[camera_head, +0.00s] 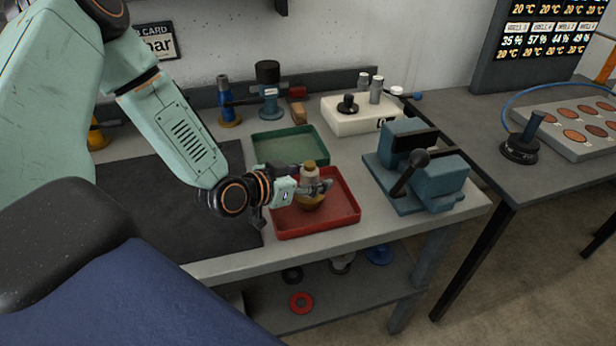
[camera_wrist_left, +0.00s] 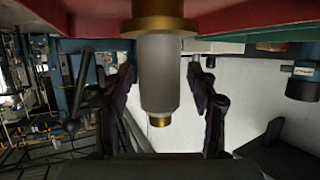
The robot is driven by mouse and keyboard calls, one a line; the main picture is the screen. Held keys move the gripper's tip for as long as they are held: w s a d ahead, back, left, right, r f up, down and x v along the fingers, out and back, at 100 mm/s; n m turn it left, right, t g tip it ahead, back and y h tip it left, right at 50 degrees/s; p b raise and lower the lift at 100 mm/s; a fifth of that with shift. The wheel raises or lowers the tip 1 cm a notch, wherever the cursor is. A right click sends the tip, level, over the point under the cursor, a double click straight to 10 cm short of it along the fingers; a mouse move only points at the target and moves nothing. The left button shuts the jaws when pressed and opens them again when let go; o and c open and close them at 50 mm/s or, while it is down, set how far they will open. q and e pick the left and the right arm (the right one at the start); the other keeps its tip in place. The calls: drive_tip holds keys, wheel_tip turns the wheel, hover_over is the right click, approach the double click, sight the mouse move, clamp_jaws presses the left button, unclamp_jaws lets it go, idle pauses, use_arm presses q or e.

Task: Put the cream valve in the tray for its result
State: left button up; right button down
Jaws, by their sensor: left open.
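The cream valve (camera_head: 309,174) has a pale body, a brass cap and a wider brass base. It stands upright in the red tray (camera_head: 347,219), whose rim surrounds it. In the left wrist view, which is upside down, the valve (camera_wrist_left: 159,75) hangs from the tray surface at the top. My left gripper (camera_head: 311,187) is open around the valve's body, one finger on each side. The left wrist view shows gaps between the valve and both fingers (camera_wrist_left: 161,80). A green tray (camera_head: 291,146) lies empty behind the red one. My right gripper is not in view.
A blue vise-like block with a black lever (camera_head: 421,180) stands right of the red tray. A white box (camera_head: 358,120) and blue valves (camera_head: 268,98) stand at the back. A dark mat (camera_head: 160,200) lies left. Loose rings lie on the lower shelf (camera_head: 335,285).

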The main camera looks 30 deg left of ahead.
use_arm(q)
drive_tip(key=shift+s+r, duration=0.1)
drive_tip(key=shift+r, duration=0.15)
drive_tip(key=shift+p+v, duration=1.1)
drive_tip(key=shift+v, duration=0.35)
drive_tip(key=p+v, duration=0.4)
drive_tip(key=shift+s+r, duration=0.25)
drive_tip(key=p, duration=0.4)
approach(303, 177)
drive_tip(key=shift+d+f, duration=0.4)
drive_tip(key=d+f+g, duration=0.1)
drive_tip(key=s+d+f+g, duration=0.1)
drive_tip(key=d, duration=0.1)
drive_tip(key=s+d+f+g+h, duration=0.1)
drive_tip(key=shift+s+d+f+n+g, duration=0.15)
drive_tip(key=shift+f+n+g, duration=0.15)
drive_tip(key=shift+f, duration=0.05)
drive_tip(key=s+d+f+n+g+y, duration=0.1)
drive_tip(key=s+f+g, duration=0.3)
drive_tip(key=s, duration=0.5)
drive_tip(key=s+d+f+n+g+y, duration=0.1)
drive_tip(key=s+d+f+g+y, duration=0.2)
drive_tip(key=s, duration=0.7)
drive_tip(key=shift+d+f+n+g, duration=0.35)
drive_tip(key=shift+d+g, duration=0.35)
drive_tip(key=shift+g, duration=0.5)
drive_tip(key=shift+s, duration=0.1)
